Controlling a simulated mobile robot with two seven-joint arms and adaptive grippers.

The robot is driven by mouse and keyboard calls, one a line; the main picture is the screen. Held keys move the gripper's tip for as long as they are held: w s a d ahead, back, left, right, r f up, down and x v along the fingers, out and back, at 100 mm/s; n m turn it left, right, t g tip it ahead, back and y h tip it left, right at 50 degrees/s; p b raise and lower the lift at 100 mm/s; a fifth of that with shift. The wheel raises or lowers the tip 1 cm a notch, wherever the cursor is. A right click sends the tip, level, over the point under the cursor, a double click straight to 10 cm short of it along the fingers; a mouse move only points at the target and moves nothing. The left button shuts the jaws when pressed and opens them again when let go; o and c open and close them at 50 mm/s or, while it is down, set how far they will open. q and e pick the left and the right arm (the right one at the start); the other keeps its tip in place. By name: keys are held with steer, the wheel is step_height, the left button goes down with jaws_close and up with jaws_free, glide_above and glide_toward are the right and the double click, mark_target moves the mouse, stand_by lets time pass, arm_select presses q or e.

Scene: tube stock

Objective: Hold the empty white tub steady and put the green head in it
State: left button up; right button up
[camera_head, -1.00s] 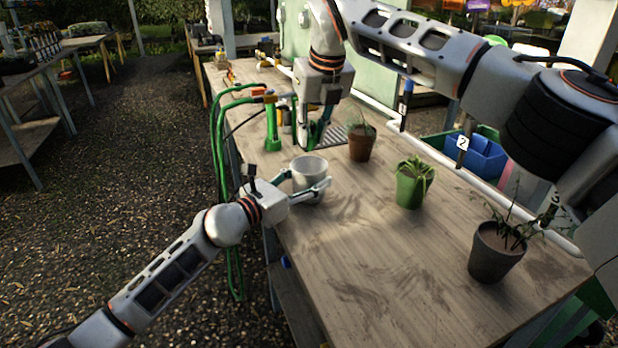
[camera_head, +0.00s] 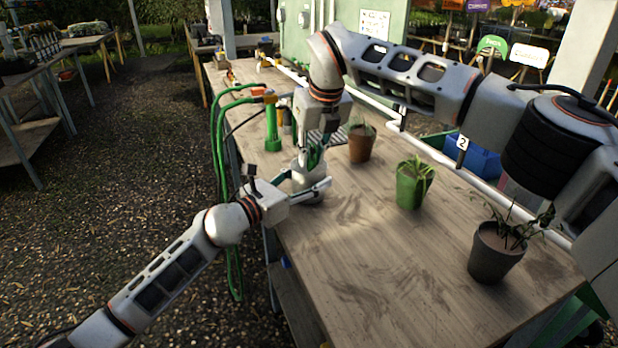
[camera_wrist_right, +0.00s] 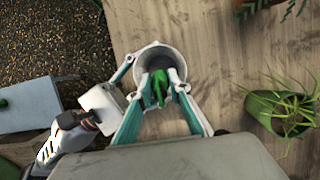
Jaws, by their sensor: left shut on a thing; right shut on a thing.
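The white tub (camera_head: 299,177) stands upright near the left edge of the wooden table. My left gripper (camera_head: 316,187) is shut on it, with its fingers along its sides. My right gripper (camera_head: 312,158) is right above the tub, pointing down. In the right wrist view, the right gripper (camera_wrist_right: 161,78) is shut on the green head (camera_wrist_right: 157,89), which lies over or inside the mouth of the tub (camera_wrist_right: 154,52). I cannot tell whether the head touches the tub's bottom.
A brown pot with a plant (camera_head: 360,145) stands close right of my right gripper. A green pot (camera_head: 410,187) and a dark pot (camera_head: 494,254) stand further right. A green stand (camera_head: 272,130) with hoses is behind the tub.

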steer(key=o, duration=0.9)
steer(key=shift+c, duration=0.2)
steer(key=v, duration=1.2)
steer(key=shift+d, duration=0.1)
arm_select(q)
steer(key=o, duration=1.2)
